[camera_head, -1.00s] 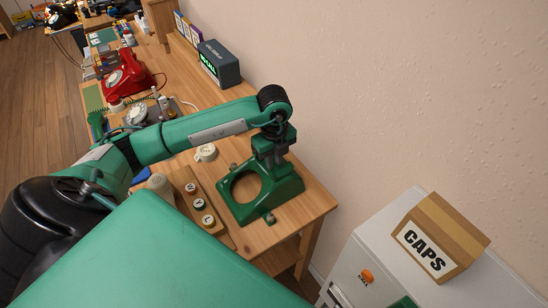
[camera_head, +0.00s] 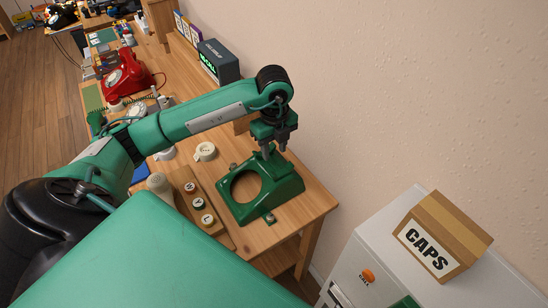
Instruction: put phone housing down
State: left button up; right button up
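The green phone housing (camera_head: 286,186), with a large round hole in its face, rests on the wooden table (camera_head: 318,203) near its right end. My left gripper (camera_head: 276,149) hangs just above the back edge of the housing, pointing down. Its two fingers show apart, with nothing visible held between them. The fingertips are close to the top of the housing; whether they still touch it is hard to tell. My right gripper is out of view.
A wooden tray with round caps (camera_head: 201,206) lies left of the housing. A white round part (camera_head: 205,151) sits behind it. A red phone (camera_head: 128,76) and a dark box (camera_head: 218,62) stand farther back. A CAPS carton (camera_head: 441,236) sits on a white cabinet at right.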

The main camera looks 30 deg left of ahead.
pick_arm(q)
notch_tip(320, 180, up, 8)
jog(key=shift+f+b, duration=0.2)
jog(key=shift+b, duration=0.1)
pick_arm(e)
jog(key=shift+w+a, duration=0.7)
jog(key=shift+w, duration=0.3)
